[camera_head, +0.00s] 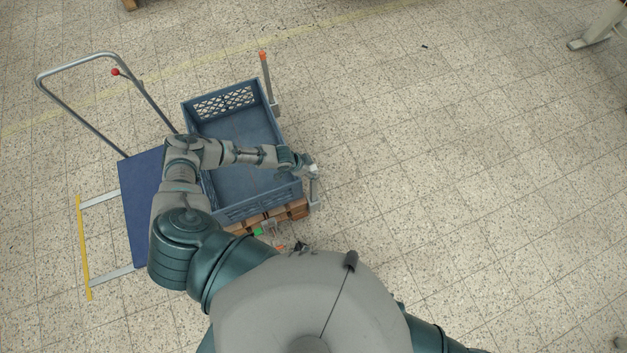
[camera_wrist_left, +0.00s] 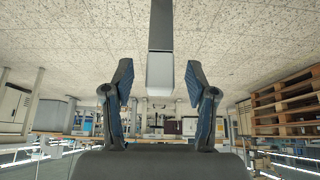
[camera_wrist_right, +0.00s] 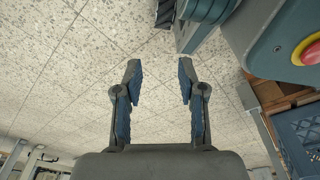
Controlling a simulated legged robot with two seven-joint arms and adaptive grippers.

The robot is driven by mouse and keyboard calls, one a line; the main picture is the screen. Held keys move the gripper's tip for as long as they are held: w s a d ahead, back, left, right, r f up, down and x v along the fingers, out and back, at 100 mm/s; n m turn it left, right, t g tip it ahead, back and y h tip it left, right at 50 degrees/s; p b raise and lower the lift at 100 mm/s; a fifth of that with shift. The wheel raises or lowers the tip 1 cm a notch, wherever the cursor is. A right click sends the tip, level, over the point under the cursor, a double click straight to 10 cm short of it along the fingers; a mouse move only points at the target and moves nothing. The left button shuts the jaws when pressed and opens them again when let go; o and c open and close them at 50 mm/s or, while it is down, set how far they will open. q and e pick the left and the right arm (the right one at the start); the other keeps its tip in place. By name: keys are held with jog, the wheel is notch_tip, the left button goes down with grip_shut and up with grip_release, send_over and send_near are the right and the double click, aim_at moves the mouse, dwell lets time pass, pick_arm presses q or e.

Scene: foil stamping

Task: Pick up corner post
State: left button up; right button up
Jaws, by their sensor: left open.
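A grey corner post (camera_head: 314,193) stands upright at the near right corner of the blue crate in the head view. My left gripper (camera_head: 309,164) is at the upper part of this post and partly covers it. In the left wrist view, a grey post (camera_wrist_left: 160,45) comes in from the top, and its pale end lies between the open fingers of the left gripper (camera_wrist_left: 157,85), with gaps on both sides. A second post (camera_head: 267,80) with an orange top stands at the crate's far right corner. My right gripper (camera_wrist_right: 157,85) is open and empty in the right wrist view.
The blue crate (camera_head: 277,132) sits on a wooden pallet (camera_head: 298,209). A blue cart (camera_head: 137,200) with a metal handle is on the left. Stacked pallets (camera_wrist_left: 285,105) show in the left wrist view.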

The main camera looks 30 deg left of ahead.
pick_arm(q)
jog(key=shift+x, duration=0.9)
jog(key=shift+r, duration=0.1)
grip_shut()
jog(key=shift+r, duration=0.15)
